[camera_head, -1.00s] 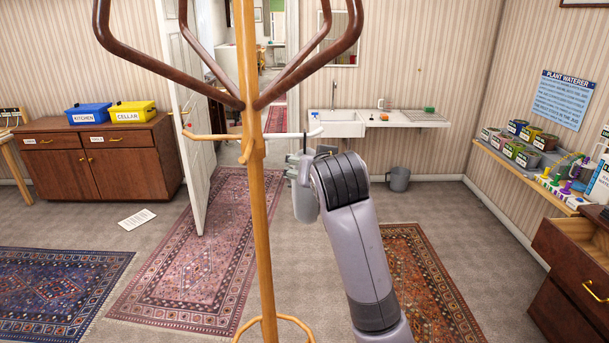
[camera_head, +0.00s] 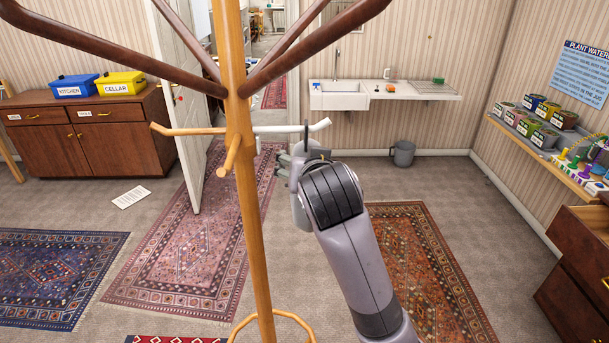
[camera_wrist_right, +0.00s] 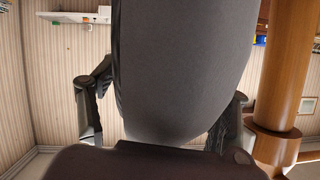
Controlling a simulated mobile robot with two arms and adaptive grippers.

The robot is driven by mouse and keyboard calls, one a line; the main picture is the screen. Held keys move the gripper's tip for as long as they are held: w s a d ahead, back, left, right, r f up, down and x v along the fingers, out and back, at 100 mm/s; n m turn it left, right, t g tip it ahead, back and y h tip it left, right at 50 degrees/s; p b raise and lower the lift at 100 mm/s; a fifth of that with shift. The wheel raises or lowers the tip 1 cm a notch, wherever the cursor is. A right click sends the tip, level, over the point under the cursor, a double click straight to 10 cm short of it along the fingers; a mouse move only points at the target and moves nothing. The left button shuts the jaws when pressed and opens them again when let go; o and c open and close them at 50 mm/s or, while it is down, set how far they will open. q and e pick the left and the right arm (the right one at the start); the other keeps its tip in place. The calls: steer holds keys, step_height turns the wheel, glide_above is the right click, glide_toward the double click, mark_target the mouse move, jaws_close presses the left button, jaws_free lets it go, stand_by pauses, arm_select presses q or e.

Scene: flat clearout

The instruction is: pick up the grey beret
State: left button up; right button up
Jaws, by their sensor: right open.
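A large dark grey, cloth-like shape (camera_wrist_right: 185,60) fills the middle of the right wrist view, between my right gripper's fingers; it looks like the grey beret. In the head view I cannot make out the beret clearly; my right gripper and wrist cover that spot. My right gripper (camera_head: 291,166) is open beside the coat stand (camera_head: 247,190), just under its pale right-hand peg (camera_head: 290,128). In the right wrist view, the gripper's fingers (camera_wrist_right: 165,112) stand to either side of the grey shape. I cannot tell whether they touch it. My left gripper is out of view.
The stand's post also shows at the right of the wrist view (camera_wrist_right: 288,60). Its brown upper arms (camera_head: 310,50) spread above my gripper. Behind are a sink (camera_head: 338,98), a bucket (camera_head: 402,153) and an open door (camera_head: 190,110). Rugs lie on the open floor.

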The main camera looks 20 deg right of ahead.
steer(key=shift+s+r, duration=0.15)
steer(key=shift+s, duration=0.05)
steer(key=shift+v, duration=0.9)
steer(key=c, duration=0.4)
steer(key=shift+w, duration=0.2)
steer(key=shift+c, duration=0.5)
steer(key=shift+w, duration=0.1)
steer(key=c, duration=0.4)
steer(key=shift+c, duration=0.6)
steer(key=c, duration=0.6)
steer(key=shift+c, duration=0.3)
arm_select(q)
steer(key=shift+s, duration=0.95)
